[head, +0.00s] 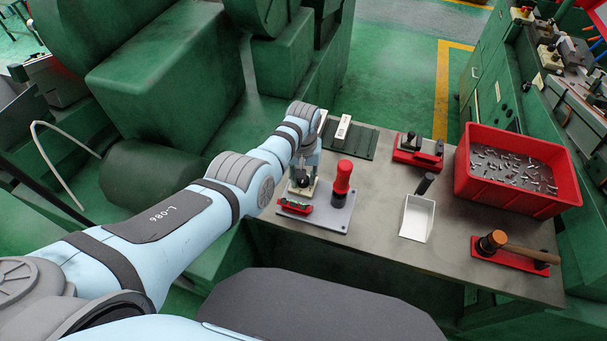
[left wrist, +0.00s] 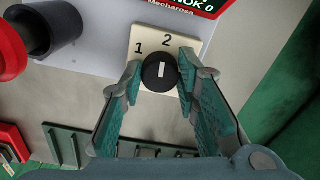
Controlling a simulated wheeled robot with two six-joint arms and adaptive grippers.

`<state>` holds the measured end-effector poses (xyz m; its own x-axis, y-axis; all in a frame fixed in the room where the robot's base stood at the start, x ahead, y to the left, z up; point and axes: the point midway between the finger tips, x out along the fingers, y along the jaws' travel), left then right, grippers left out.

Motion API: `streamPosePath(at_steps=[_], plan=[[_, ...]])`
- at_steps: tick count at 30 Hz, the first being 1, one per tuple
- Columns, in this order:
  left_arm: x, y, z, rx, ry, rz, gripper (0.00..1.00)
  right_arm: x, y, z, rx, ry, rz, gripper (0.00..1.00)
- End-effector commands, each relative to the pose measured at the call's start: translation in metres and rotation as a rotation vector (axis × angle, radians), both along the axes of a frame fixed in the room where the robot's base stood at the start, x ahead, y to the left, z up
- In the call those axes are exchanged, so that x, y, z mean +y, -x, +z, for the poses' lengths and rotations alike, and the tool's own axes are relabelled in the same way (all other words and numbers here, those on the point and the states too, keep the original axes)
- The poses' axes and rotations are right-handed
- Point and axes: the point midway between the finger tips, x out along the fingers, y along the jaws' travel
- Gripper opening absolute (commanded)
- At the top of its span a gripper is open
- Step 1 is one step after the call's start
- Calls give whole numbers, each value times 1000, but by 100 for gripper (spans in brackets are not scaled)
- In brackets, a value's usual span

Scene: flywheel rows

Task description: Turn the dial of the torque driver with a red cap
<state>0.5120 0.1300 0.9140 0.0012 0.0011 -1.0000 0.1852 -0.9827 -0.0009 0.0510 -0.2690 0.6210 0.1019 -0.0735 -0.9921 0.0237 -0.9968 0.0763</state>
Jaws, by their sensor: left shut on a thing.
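The torque driver with a red cap (head: 342,178) stands upright on a light grey plate (head: 325,217). Its red part and dark collar (left wrist: 58,28) show at the top left of the left wrist view. A round black dial (left wrist: 160,72) with a white pointer line sits on a cream plate (left wrist: 138,28) marked 1 and 2. The pointer line stands about upright in that view, towards the space between the marks. My left gripper (head: 304,180) reaches down to the dial, and its fingers (left wrist: 160,82) are shut on the dial's sides. My right gripper is not in view.
A green ribbed mat (head: 358,143), a red holder (head: 418,158), a white scoop (head: 417,219), a red bin (head: 518,198) of metal parts and a hammer (head: 510,247) share the bench. Bare bench lies between them.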

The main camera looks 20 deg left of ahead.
Motion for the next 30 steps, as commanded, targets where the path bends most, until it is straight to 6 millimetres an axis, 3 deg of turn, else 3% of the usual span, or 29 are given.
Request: streamPosePath(at_steps=[30], plan=[[0,1,-1,3,0,-939,1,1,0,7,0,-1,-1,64]])
